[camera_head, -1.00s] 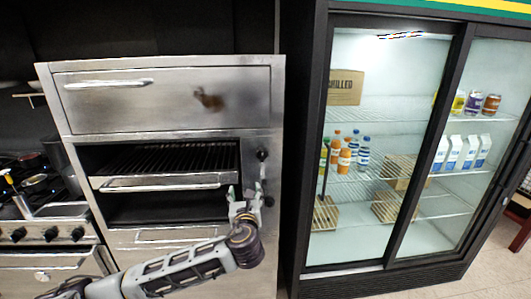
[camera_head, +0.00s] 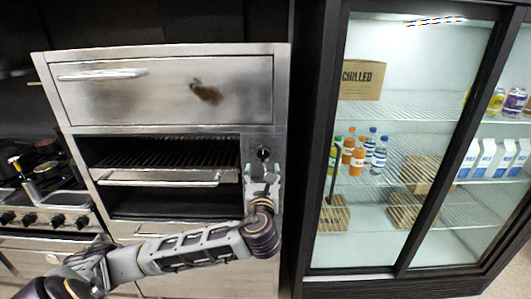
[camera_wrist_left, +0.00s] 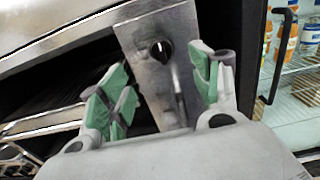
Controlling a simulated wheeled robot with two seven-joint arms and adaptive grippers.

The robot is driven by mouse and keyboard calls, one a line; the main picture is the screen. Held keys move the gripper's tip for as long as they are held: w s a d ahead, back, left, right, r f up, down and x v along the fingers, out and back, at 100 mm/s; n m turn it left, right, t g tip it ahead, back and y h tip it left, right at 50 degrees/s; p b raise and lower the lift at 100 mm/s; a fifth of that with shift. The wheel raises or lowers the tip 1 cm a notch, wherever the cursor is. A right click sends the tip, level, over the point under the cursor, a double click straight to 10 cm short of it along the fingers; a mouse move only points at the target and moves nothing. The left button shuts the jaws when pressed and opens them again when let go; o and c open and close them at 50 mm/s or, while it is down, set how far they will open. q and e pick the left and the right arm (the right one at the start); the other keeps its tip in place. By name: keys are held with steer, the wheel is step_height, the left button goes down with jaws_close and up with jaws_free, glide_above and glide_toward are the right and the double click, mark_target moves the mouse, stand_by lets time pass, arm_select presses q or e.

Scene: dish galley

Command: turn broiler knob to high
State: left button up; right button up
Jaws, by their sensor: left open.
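The broiler (camera_head: 160,52) is a steel unit with an open grill bay. A black broiler knob (camera_head: 263,153) sits on the narrow panel right of the bay. It also shows in the left wrist view (camera_wrist_left: 161,51), with a light pointer mark, on the steel panel between my fingers. My left gripper (camera_head: 262,172) is just below that knob in the head view. In the left wrist view my left gripper (camera_wrist_left: 160,90) is open and empty, its green-padded fingers either side of the panel and apart from the knob. My right gripper is not in view.
The broiler's rack (camera_head: 160,178) and its handle stick out left of my gripper. A glass-door fridge (camera_head: 425,245) with bottles and cartons stands to the right. A stove (camera_head: 45,200) is at the left.

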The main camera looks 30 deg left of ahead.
mark_target(263, 153)
arm_select(q)
steer(key=shift+p+x, duration=1.15)
steer(key=shift+x, duration=5.75)
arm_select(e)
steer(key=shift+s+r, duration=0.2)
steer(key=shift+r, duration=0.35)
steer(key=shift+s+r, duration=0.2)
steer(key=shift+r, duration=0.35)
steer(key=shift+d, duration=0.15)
arm_select(q)
steer(key=c, duration=1)
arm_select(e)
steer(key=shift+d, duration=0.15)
